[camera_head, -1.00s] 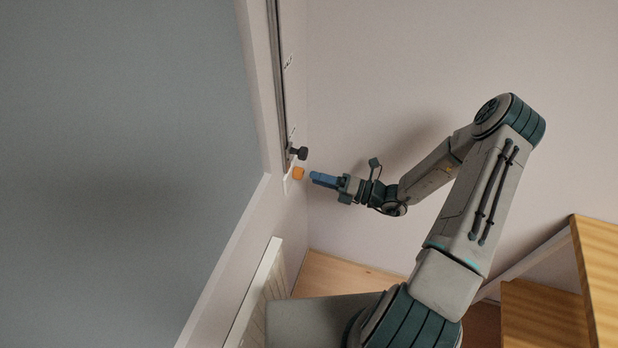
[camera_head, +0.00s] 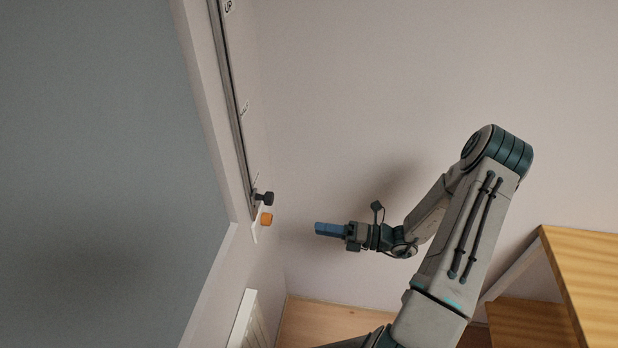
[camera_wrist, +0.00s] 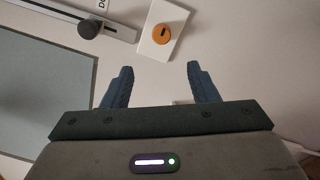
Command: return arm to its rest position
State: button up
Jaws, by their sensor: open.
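My gripper (camera_head: 318,229) is stretched out toward the left in the head view, at the end of my bent arm. It is empty, and there is a clear gap between its blue fingertips and the wall controls. In the wrist view my gripper (camera_wrist: 158,75) shows two blue fingers spread wide apart with nothing between them. An orange knob (camera_head: 266,219) on a white plate sits on the wall to its left; the knob also shows in the wrist view (camera_wrist: 161,34), beyond the fingers.
A black slider knob (camera_head: 264,198) sits at the low end of a metal rail (camera_head: 233,95) with printed labels. A grey panel (camera_head: 95,150) fills the left. A radiator (camera_head: 250,322) is below. Wooden furniture (camera_head: 590,275) stands at the right. The middle wall area is free.

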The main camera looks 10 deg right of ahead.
jog(key=shift+r, duration=0.1)
jog(key=s+r+n+g+h, duration=0.1)
jog(key=s+r+n+h, duration=0.4)
jog(key=r+n, duration=0.3)
jog(key=s+r+n+g+h, duration=0.1)
jog(key=s+r+n+h, duration=0.5)
jog(key=n, duration=0.9)
jog(key=s+a+r+n+g+h, duration=0.1)
jog(key=s+r+n+h, duration=0.4)
jog(key=r+n, duration=0.5)
jog(key=shift+s+r+n+g+h, duration=0.15)
jog(key=shift+s+n+g+h, duration=0.3)
jog(key=shift+n, duration=0.65)
jog(key=shift+w+a, duration=0.1)
jog(key=shift+w, duration=0.05)
